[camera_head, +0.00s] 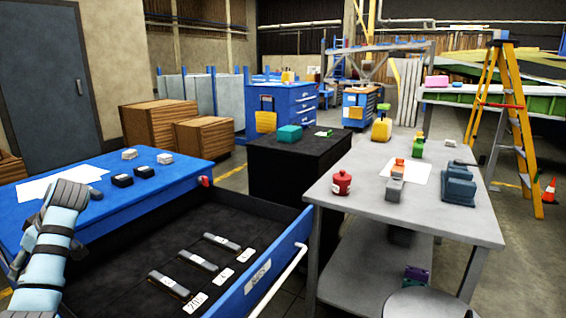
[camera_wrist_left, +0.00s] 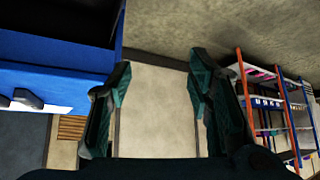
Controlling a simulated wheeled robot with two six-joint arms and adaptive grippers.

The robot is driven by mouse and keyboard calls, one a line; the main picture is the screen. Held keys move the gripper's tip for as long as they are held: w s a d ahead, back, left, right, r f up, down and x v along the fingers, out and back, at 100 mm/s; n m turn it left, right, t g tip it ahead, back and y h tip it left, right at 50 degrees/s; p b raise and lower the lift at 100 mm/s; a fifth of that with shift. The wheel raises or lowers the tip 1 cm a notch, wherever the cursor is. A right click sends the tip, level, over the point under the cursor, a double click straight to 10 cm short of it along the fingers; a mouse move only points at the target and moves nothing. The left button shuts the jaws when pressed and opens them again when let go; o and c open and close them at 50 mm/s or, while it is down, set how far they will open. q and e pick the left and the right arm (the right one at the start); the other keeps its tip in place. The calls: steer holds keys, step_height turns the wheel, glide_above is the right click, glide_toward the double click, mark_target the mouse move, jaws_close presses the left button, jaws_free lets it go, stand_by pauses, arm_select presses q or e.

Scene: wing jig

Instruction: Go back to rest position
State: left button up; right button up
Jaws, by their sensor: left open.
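My right gripper is in neither view.
The blue workbench (camera_head: 110,210) carries paper and several small blocks. Its open drawer (camera_head: 262,280) holds several dark tools with labels. A grey table (camera_head: 420,213) with a red pot (camera_head: 342,183) stands right. A yellow stepladder (camera_head: 520,130) stands behind it.

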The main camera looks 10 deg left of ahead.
arm_select(q)
steer(key=s+a+r+n+g, duration=0.1)
steer(key=s+a+r+n, duration=0.1)
steer(key=s+a+r, duration=0.5)
steer(key=s+a+f+m+t+y, duration=0.15)
steer(key=a+f+m, duration=0.25)
steer(key=f+m, duration=0.55)
steer(key=a+f+m+t+y, duration=0.1)
steer(key=a+f+m+y, duration=0.25)
steer(key=f, duration=1.05)
steer(key=s+f+m+t+h, duration=0.3)
steer(key=s+f+m, duration=1)
steer(key=s+f, duration=0.3)
steer(key=s+d+f+n+g+h, duration=0.15)
steer(key=s+d+f, duration=0.25)
steer(key=d+f, duration=0.7)
steer(key=s+d+f+h, duration=0.3)
steer(key=d+f, duration=0.6)
steer(key=d, duration=0.5)
steer(key=s+d+f+n+h, duration=0.15)
steer(key=d+f, duration=0.25)
steer(key=d, duration=0.9)
steer(key=s+d+f+h, duration=0.1)
steer(key=d+f+h, duration=0.2)
steer(key=d, duration=1)
step_height(320, 180, up, 13)
steer(key=p, duration=1.4)
steer(key=shift+d+r, duration=0.2)
steer(key=shift+d, duration=0.15)
